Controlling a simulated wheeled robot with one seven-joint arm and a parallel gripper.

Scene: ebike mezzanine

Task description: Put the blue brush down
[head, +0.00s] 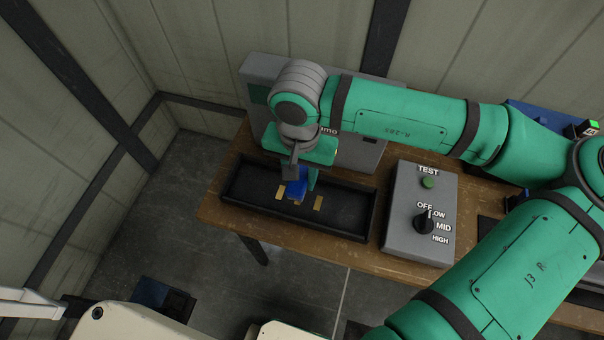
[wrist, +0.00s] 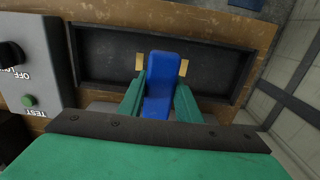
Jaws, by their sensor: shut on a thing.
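The blue brush (head: 297,187) is between the fingers of my gripper (head: 298,180), over the black tray (head: 245,201) on the wooden bench. In the wrist view the blue brush (wrist: 159,80) stands between the two green fingers of my gripper (wrist: 160,92), which are shut on it. The black tray (wrist: 105,58) lies beyond it. Two small tan pads show in the tray, one on each side of the brush. I cannot tell whether the brush touches the tray floor. The arm hides part of its upper end.
A grey control box (head: 412,232) with a green TEST button and a black dial stands right of the tray. A grey machine (head: 262,70) stands behind. The bench's edge (head: 225,222) is close to the tray's left and front sides. Pale panel walls close off the back and left.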

